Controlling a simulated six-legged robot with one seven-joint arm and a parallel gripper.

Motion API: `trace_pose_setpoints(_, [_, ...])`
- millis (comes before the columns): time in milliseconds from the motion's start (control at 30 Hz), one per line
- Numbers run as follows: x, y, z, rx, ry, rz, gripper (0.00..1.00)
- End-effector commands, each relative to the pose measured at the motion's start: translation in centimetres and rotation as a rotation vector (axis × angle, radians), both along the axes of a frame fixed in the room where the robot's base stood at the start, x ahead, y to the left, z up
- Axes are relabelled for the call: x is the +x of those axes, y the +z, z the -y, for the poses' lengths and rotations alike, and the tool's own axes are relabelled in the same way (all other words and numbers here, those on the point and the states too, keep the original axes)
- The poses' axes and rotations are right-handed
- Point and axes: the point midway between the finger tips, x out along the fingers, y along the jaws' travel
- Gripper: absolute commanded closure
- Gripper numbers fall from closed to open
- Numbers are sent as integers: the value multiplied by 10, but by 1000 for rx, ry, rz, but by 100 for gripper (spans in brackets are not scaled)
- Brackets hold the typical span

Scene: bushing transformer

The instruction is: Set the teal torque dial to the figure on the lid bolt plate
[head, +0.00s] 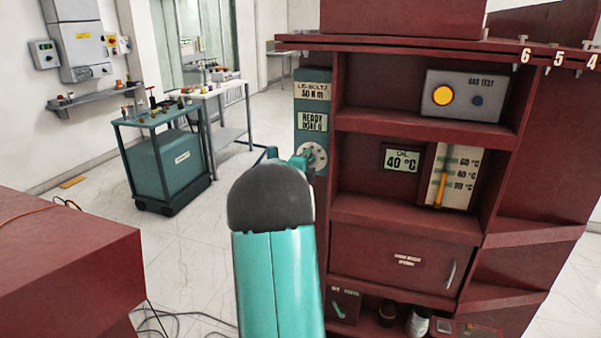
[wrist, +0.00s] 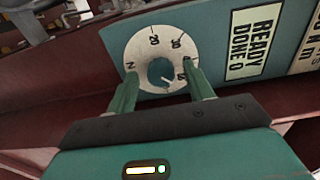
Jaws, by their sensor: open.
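The teal torque dial is a round knob (wrist: 161,71) on a white disc (wrist: 143,44) with figures including 20 and 30. In the head view the disc (head: 313,157) is low on a narrow teal panel, partly hidden by my arm. The lid bolt plate (head: 313,90) above it reads 30 N m. My gripper (wrist: 160,82) is open, with one green finger on each side of the knob. I cannot tell whether the fingers touch it. The knob's pointer is too small to read surely.
A ready/done counter plate (head: 312,121) showing 0 sits between bolt plate and dial. Right of the panel, a dark red cabinet holds a gas test box (head: 465,96), an oil display (head: 401,159) and a thermometer (head: 452,177). A teal cart (head: 170,165) stands at the left.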

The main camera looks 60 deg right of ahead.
Motion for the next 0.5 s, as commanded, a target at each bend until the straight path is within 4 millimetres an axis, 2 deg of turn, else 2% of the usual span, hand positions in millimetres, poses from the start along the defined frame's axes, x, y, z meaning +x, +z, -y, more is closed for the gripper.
trace_pose_setpoints(500, [-16, 1, -104, 0, 2, 1, 48])
